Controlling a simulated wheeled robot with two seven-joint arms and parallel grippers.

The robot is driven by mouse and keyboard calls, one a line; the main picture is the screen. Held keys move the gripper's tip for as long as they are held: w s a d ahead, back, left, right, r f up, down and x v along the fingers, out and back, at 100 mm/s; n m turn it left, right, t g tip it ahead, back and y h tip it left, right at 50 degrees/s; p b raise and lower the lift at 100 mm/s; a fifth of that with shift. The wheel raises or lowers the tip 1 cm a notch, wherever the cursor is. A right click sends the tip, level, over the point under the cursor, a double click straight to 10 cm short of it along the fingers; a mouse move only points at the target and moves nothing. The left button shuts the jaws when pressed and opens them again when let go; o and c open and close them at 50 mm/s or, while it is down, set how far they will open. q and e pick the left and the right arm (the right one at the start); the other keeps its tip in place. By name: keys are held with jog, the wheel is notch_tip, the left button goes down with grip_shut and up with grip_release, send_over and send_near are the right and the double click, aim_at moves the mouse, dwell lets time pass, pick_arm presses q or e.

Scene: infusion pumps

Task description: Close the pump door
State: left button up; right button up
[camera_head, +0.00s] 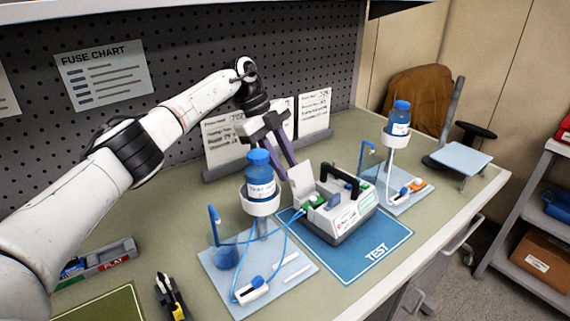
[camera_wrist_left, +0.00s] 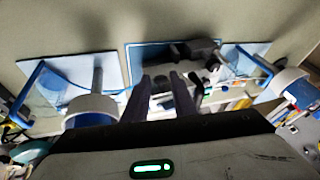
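The white and grey infusion pump (camera_head: 347,217) with a black handle stands on the blue TEST mat (camera_head: 333,260). Its pale door (camera_head: 300,183) stands open and upright on its left side. My left gripper (camera_head: 289,172) points down just behind and left of the door, its two dark fingers apart with nothing seen between them. In the head view I cannot tell whether a fingertip touches the door. In the left wrist view my left gripper (camera_wrist_left: 160,80) shows both fingers apart in front of the pump (camera_wrist_left: 195,55). My right gripper is in neither view.
A stand with a blue-capped bottle (camera_head: 260,175) and blue tubing is close to the front left of the pump. A second bottle stand (camera_head: 398,127) is to the right. Pliers (camera_head: 171,298) lie at the front left.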

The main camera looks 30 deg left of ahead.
aim_at(298, 179)
pick_arm(q)
grip_shut()
jog(key=shift+d, duration=0.1)
jog(key=shift+s+d+r+t+y, duration=0.15)
jog(key=shift+d+r+t+y, duration=0.15)
jog(key=shift+d+y, duration=0.4)
jog(key=shift+s+d+r+t+y, duration=0.2)
jog(key=shift+d+r+y, duration=0.15)
jog(key=shift+y, duration=0.65)
jog(key=shift+d+m+y, duration=0.3)
jog(key=shift+d+y, duration=0.15)
jog(key=shift+y, duration=0.25)
jog(key=shift+s+d+r+t+y+b, duration=0.15)
jog(key=shift+d+t+y+b, duration=0.25)
jog(key=shift+d+y+b, duration=0.4)
jog(key=shift+a, duration=0.15)
jog(key=shift+o, duration=1.9)
grip_release()
